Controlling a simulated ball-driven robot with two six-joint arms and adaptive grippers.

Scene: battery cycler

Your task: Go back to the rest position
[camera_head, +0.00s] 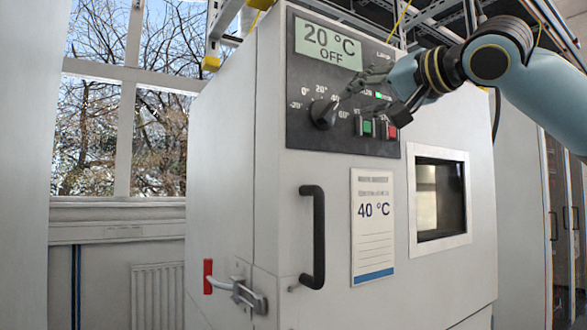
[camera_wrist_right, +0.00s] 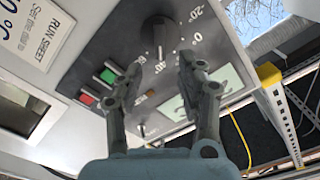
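My right gripper (camera_head: 362,97) is in front of the chamber's dark control panel (camera_head: 306,78), just right of the black dial knob (camera_head: 323,114). In the wrist view its two fingers (camera_wrist_right: 161,66) are apart and empty. The knob (camera_wrist_right: 158,38) shows beyond and between the fingertips, and I see no contact. The display (camera_head: 327,42) reads 20 °C OFF. A green button (camera_head: 366,127) and a red button (camera_head: 391,131) sit below the gripper. My left gripper is not in view.
The chamber door has a black handle (camera_head: 313,237), a run sheet (camera_head: 372,228) reading 40 °C and a small window (camera_head: 440,200). A latch (camera_head: 240,291) with a red tab is at lower left. Metal racking with cables (camera_head: 400,25) is behind the chamber's top. Windows are at left.

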